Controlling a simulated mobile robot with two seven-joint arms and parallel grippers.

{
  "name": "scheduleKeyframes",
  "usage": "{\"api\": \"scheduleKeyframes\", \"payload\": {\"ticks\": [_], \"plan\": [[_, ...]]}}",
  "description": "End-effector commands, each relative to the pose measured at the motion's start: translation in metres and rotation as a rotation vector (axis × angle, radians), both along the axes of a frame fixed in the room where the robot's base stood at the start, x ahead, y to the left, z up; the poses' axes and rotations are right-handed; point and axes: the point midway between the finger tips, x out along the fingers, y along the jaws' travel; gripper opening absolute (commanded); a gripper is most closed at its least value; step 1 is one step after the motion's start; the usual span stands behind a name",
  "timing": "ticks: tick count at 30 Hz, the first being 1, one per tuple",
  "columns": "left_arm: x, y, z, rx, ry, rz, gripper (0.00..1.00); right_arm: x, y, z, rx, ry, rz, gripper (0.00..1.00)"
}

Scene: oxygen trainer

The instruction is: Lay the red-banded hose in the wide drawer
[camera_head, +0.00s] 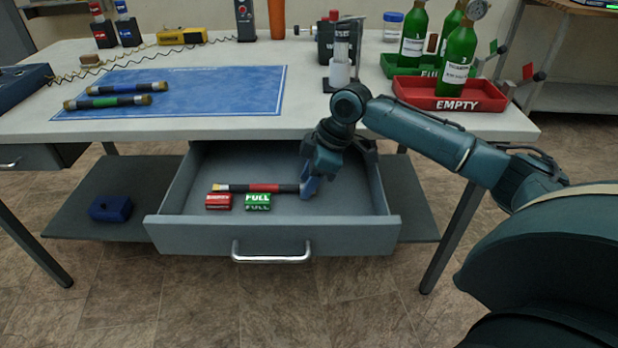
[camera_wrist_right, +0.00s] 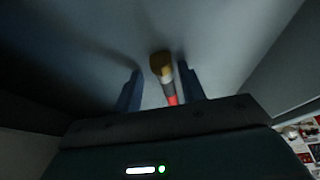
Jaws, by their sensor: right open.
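The red-banded hose (camera_head: 262,188) is black with a red middle and a brass end. My right gripper (camera_head: 308,186) is down inside the drawer at the hose's right end. In the right wrist view the hose's brass end (camera_wrist_right: 161,66) and red band lie between the two open fingers (camera_wrist_right: 158,90), with gaps on both sides. I cannot tell whether the hose rests fully on the drawer floor. My left gripper does not show.
A blue mat (camera_head: 215,90) on the bench holds blue-banded and green-banded hoses (camera_head: 110,102).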

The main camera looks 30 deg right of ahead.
Motion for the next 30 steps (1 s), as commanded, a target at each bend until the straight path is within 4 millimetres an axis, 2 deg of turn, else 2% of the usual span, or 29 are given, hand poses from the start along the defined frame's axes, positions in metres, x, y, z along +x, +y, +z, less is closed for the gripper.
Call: {"api": "scheduleKeyframes", "payload": {"ticks": [5,8,13,21,25,30], "plan": [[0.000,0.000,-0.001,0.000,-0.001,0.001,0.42,0.000,0.000,0.001,0.000,-0.001,0.000,0.40],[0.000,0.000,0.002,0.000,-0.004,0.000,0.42,-0.001,-0.002,0.008,-0.001,-0.002,-0.001,0.40],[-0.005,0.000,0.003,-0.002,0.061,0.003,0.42,-0.007,-0.011,0.037,-0.002,-0.003,-0.002,0.40],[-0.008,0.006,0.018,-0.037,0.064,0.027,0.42,-0.019,-0.029,0.089,-0.002,-0.003,-0.002,0.40],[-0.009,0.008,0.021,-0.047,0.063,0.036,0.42,-0.023,-0.035,0.104,0.000,-0.002,-0.001,0.40],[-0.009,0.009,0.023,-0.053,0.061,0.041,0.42,-0.025,-0.038,0.113,0.000,-0.001,0.000,0.40]]}}
